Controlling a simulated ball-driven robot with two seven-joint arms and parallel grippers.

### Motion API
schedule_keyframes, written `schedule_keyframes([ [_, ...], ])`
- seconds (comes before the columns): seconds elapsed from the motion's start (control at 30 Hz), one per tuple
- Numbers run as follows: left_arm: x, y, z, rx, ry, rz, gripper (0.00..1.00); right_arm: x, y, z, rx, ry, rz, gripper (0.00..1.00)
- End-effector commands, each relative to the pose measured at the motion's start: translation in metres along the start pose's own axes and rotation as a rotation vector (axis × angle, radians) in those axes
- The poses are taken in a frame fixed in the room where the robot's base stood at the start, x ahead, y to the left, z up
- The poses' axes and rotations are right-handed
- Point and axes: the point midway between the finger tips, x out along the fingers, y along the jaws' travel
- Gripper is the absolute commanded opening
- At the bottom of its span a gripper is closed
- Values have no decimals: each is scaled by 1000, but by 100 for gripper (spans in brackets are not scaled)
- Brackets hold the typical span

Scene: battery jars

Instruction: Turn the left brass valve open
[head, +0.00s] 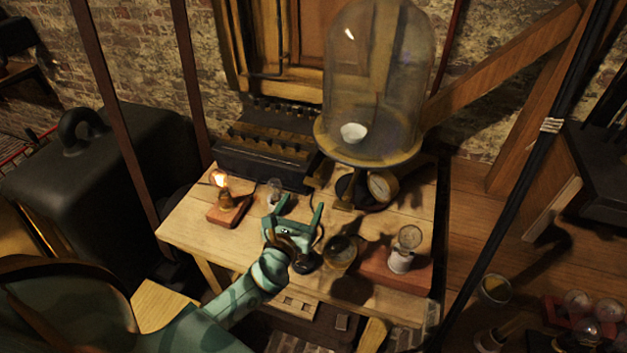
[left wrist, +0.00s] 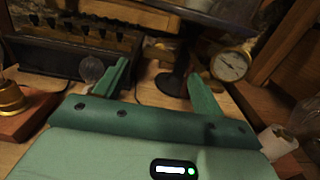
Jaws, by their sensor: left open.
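My left gripper (head: 300,211) is open and empty over the wooden table, its two green fingers spread. In the left wrist view its fingers (left wrist: 158,74) point toward the dark pedestal (left wrist: 178,80) and a brass-rimmed gauge (left wrist: 231,66). The gauge (head: 379,187) sits under the glass bell jar (head: 375,80) in the head view. I cannot clearly make out the left brass valve in either view. A round brass-coloured object (head: 341,252) stands on the table just right of my gripper; I cannot tell what it is. My right gripper is not in view.
A lit bulb on a red-brown base (head: 228,210) stands at the table's left. A small clear bulb (head: 275,187) is behind my gripper. A dark battery rack (head: 265,165) stands at the back. A glass jar (head: 405,250) on a reddish block is at the right.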

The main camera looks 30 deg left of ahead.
Motion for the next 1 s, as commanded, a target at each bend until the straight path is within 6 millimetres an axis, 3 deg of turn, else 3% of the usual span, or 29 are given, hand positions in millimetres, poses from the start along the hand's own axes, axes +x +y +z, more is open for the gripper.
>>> schedule_keyframes([
  [0.1, 32, 0, 0, -2, -2, 2, 69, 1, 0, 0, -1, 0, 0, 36],
  [0.33, 76, 0, -1, -2, -1, 1, 69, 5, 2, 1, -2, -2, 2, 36],
  [0.5, 90, 0, -1, -3, 1, 1, 69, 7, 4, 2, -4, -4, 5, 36],
  [0.8, 92, 0, 0, -3, 1, 1, 69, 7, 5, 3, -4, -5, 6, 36],
  [0.97, 92, 0, 0, -3, 1, 1, 25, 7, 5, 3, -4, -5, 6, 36],
  [1.0, 92, 0, 0, -3, 1, 1, 24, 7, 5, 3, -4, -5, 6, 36],
])
